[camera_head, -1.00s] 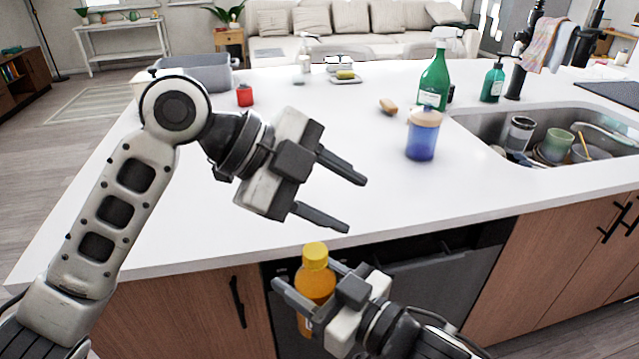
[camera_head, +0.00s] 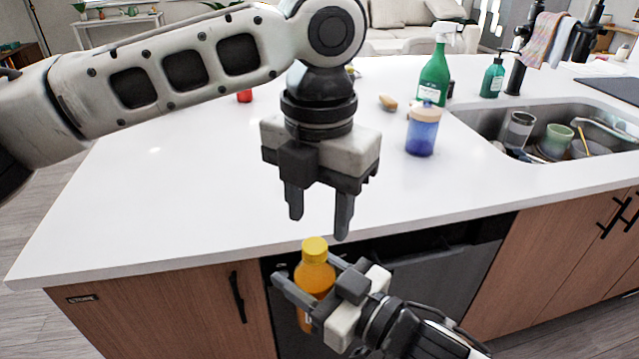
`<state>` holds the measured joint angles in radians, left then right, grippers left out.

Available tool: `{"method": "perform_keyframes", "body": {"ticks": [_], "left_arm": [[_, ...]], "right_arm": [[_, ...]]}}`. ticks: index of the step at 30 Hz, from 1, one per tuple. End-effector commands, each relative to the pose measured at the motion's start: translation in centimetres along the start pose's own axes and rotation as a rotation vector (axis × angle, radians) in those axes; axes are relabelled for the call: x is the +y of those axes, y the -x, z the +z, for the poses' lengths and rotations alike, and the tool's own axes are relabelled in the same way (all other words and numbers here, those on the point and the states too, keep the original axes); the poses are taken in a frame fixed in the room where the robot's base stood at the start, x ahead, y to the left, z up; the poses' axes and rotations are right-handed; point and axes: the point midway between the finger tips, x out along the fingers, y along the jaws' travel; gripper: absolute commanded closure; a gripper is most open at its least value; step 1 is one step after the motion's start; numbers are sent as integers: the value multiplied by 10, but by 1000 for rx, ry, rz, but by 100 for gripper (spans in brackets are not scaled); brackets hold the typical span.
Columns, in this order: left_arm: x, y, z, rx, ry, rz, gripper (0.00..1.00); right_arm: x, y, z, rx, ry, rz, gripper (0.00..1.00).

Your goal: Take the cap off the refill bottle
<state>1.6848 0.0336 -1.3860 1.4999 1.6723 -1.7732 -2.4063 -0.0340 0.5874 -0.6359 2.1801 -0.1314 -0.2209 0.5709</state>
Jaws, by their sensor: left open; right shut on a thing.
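The refill bottle (camera_head: 316,280) is orange with a yellow cap (camera_head: 314,249) on its top. My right gripper (camera_head: 307,282) is shut on the bottle's body and holds it upright in front of the counter's front edge. Its lower part is partly hidden by the gripper. My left gripper (camera_head: 318,225) is open and empty, with its fingers pointing down. It is above the cap and apart from it.
The white counter (camera_head: 180,190) lies behind the bottle. A blue jar with a tan lid (camera_head: 422,130), a green spray bottle (camera_head: 434,78) and a soap dispenser (camera_head: 492,78) stand right of my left gripper. The sink (camera_head: 480,118) holds several dishes. The counter's left side is clear.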

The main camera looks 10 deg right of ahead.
Motion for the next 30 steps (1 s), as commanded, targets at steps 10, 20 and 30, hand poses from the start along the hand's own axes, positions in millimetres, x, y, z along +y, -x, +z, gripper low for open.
{"method": "perform_keyframes", "body": {"ticks": [10, 20, 30], "left_arm": [[0, -41, 0, -2, 1, -1, 55], [0, -44, 0, -2, 2, -2, 58], [-3, -43, 0, -3, 2, -7, 100]], "right_arm": [[0, 0, -1, 2, 0, 0, 100], [0, 0, -1, 2, 0, 0, 100], [0, 0, -1, 2, 0, 0, 100]]}}
